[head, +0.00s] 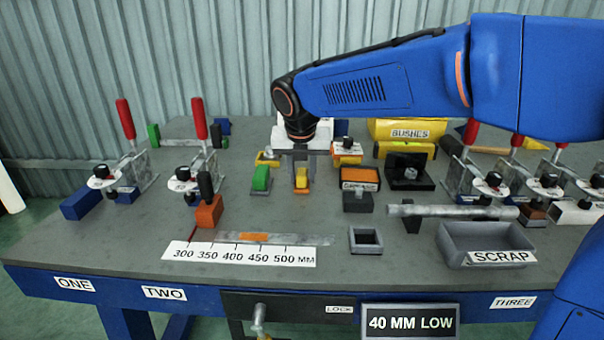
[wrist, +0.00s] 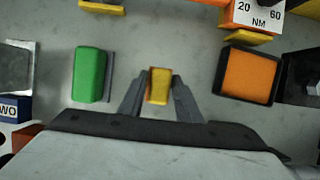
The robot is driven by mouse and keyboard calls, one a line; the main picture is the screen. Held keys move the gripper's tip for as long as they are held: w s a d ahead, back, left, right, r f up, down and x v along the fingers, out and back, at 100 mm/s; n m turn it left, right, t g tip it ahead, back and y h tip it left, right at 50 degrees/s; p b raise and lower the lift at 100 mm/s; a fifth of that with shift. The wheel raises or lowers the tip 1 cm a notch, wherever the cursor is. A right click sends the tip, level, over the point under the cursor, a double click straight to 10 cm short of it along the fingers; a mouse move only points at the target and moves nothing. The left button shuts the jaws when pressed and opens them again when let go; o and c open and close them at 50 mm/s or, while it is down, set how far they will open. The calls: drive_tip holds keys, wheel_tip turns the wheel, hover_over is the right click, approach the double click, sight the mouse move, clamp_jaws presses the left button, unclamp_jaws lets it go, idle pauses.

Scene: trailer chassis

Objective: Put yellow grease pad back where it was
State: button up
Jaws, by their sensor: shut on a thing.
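The yellow grease pad (head: 301,179) is a small yellow block between the two fingers of my gripper (wrist: 159,84). In the wrist view the yellow pad (wrist: 159,90) sits between the fingertips, with a finger against each side. My gripper is shut on it, low over the middle of the table. I cannot tell whether the pad touches the table top. A green pad (head: 261,178) stands on a dark base just left of my gripper; it also shows in the wrist view (wrist: 89,74), apart from the left finger.
An orange-topped box (head: 360,178) stands close on the right. Yellow-based pieces (head: 267,158) lie behind on the left. A scrap tray (head: 487,244), an open square frame (head: 365,240) and a ruler strip (head: 240,254) are in front. Toggle clamps (head: 130,165) line the left side.

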drive_tip(key=shift+f, duration=0.1)
drive_tip(key=o, duration=1)
drive_tip(key=v, duration=1.2)
